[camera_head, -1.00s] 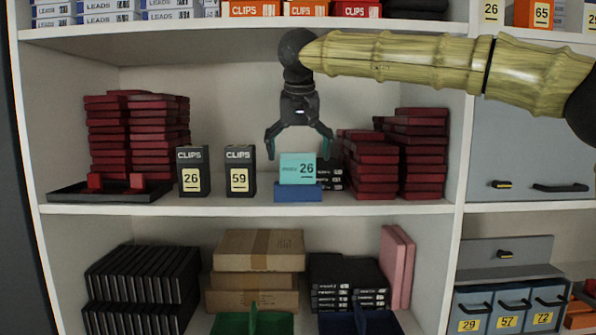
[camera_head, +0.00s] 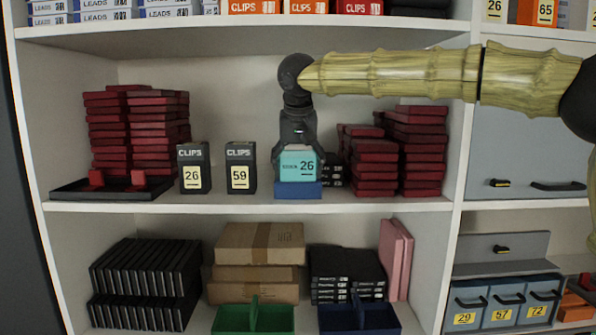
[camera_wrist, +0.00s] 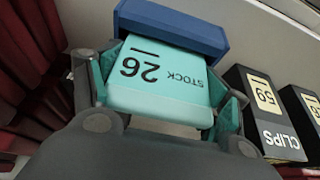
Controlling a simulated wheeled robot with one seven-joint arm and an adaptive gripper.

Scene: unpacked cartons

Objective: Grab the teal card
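The teal card (camera_head: 298,165), marked STOCK 26, stands upright on a blue block (camera_head: 298,190) at the front of the middle shelf. In the wrist view the card (camera_wrist: 160,85) appears upside down, with the blue block (camera_wrist: 175,25) beyond it. My gripper (camera_head: 298,156) reaches down from above, with one finger on each side of the card. In the wrist view the teal pads of my gripper (camera_wrist: 163,75) have their tips against the card's two side edges, so it looks shut on the card. The card still appears to sit in the block.
Black CLIPS boxes marked 26 (camera_head: 193,168) and 59 (camera_head: 240,167) stand just left of the card. Dark red stacks (camera_head: 415,150) and black boxes (camera_head: 332,173) stand close on the right. The shelf above (camera_head: 230,32) limits the height. Space above the CLIPS boxes is free.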

